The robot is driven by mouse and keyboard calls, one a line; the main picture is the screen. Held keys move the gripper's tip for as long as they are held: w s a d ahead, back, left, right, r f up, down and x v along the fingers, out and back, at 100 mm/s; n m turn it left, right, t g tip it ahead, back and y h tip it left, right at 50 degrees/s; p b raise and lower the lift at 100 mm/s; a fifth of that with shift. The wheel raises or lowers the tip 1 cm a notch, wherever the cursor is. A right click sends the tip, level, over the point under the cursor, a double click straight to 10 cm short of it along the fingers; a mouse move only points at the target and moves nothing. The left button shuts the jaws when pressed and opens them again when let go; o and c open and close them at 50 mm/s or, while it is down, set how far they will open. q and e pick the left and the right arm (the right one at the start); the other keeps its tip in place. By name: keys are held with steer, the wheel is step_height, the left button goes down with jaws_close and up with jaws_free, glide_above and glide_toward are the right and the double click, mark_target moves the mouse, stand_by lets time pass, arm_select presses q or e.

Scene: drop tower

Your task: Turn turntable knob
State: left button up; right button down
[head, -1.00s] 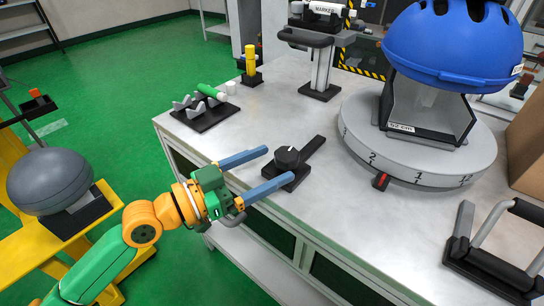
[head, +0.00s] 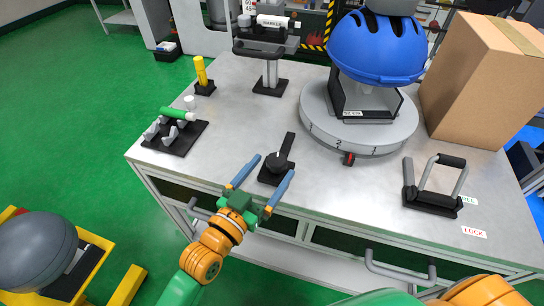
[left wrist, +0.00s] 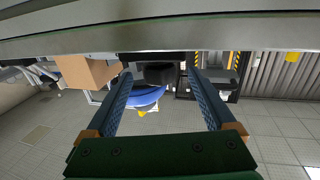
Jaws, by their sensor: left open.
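The black round knob (head: 274,161) stands on a small dark base near the front edge of the grey table, with a flat black bar running back from it. My left gripper (head: 272,165) is open, its blue fingers pointing at the knob, one tip on each side. In the left wrist view a dark block, likely the knob (left wrist: 160,74), shows between the open fingers (left wrist: 160,85). Whether the fingers touch it I cannot tell. The round grey turntable (head: 318,128) bears a blue helmet (head: 375,48) on a stand; a red and black pointer (head: 348,158) sits at its front rim.
A cardboard box (head: 480,80) stands at the back right, and a black-based handle (head: 433,200) at the right front. A cradle with a green cylinder (head: 178,113) and a yellow post (head: 201,72) stand at left. The table (head: 230,130) is clear around the knob.

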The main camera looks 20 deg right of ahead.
mark_target(270, 169)
arm_select(q)
steer(key=x, duration=0.3)
steer(key=shift+s, duration=0.1)
steer(key=shift+w+d, duration=0.2)
steer(key=shift+w, duration=0.05)
arm_select(e)
steer(key=shift+w+d+f, duration=0.15)
steer(key=shift+d+f, duration=0.1)
steer(key=shift+d, duration=0.15)
arm_select(q)
steer(key=shift+c, duration=0.2)
steer(key=c, duration=1.3)
steer(key=shift+f+m+g+h+b, duration=0.2)
steer(key=shift+m+g+h+b, duration=0.45)
steer(key=shift+b, duration=0.3)
steer(key=shift+c, duration=0.2)
steer(key=shift+r+m+g+h+b, duration=0.15)
steer(key=shift+m+g+h+b, duration=0.15)
steer(key=shift+g+b, duration=0.2)
arm_select(e)
step_height(270, 169, down, 3)
steer(key=shift+r, duration=0.2)
